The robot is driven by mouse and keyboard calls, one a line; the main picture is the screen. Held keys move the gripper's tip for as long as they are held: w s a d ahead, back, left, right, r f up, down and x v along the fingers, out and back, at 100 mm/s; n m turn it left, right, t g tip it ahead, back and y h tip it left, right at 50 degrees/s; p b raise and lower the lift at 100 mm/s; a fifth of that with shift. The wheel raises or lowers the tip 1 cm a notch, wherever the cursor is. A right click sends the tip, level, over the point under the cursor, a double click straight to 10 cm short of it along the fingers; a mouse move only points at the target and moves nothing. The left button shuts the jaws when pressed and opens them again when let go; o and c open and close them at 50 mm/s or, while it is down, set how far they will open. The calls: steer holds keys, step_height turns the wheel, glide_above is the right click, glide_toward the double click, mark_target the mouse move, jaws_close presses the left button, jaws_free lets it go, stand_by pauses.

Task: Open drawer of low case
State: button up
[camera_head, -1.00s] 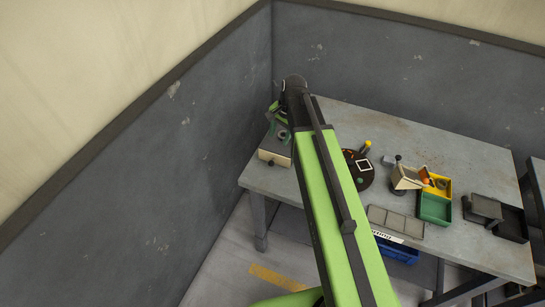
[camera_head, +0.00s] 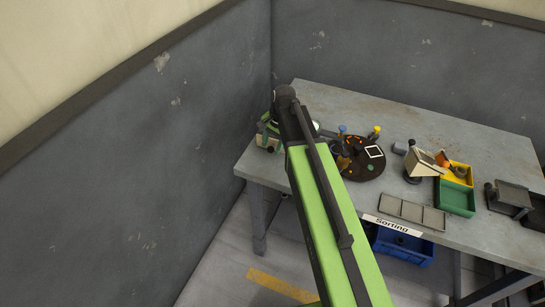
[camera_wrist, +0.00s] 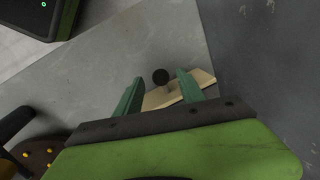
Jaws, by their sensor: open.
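The low case (camera_head: 267,143) sits at the left end of the grey table, with its pale face partly hidden behind my gripper and arm in the head view. In the wrist view its pale panel (camera_wrist: 183,92) and round black knob (camera_wrist: 161,76) show. My gripper (camera_wrist: 159,77) is open, with one green finger on each side of the knob as seen from the wrist. I cannot tell whether the fingers touch the knob. How far the drawer stands out cannot be told.
A dark round board (camera_head: 363,165) with small parts lies right of my arm. Yellow (camera_head: 459,173) and green (camera_head: 455,197) bins, a grey tray (camera_head: 411,213) and a tilted pale box (camera_head: 421,162) stand farther right. A blue bin (camera_head: 403,248) is below the table edge. The wall (camera_wrist: 265,70) is close by.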

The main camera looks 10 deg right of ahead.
steer(key=shift+w+a+f, duration=0.1)
steer(key=shift+f, duration=0.6)
steer(key=shift+r, duration=0.1)
jaws_close()
stand_by(0.8)
